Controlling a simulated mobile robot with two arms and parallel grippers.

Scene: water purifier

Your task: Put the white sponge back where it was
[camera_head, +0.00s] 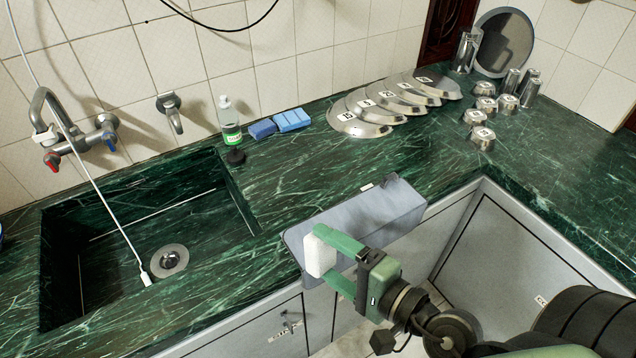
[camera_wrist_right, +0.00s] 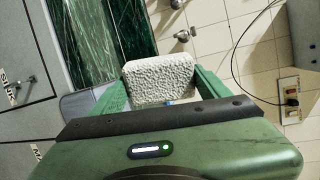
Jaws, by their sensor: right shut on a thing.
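The white sponge (camera_head: 320,252) is held between the green fingers of my right gripper (camera_head: 328,258), in front of the left end of a grey-blue box-like thing at the counter's front edge. In the right wrist view the rough white sponge (camera_wrist_right: 160,78) sits between the two fingers of the right gripper (camera_wrist_right: 160,90). I cannot tell whether the sponge touches the grey-blue box-like thing (camera_head: 390,215). My left gripper is not in view.
The dark green counter (camera_head: 285,190) has a sink (camera_head: 205,225) at left. A soap bottle (camera_head: 229,122) and blue sponges (camera_head: 292,120) stand by the wall. Numbered metal lids (camera_head: 360,127) and small metal pots (camera_head: 482,138) lie farther right. The middle counter is clear.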

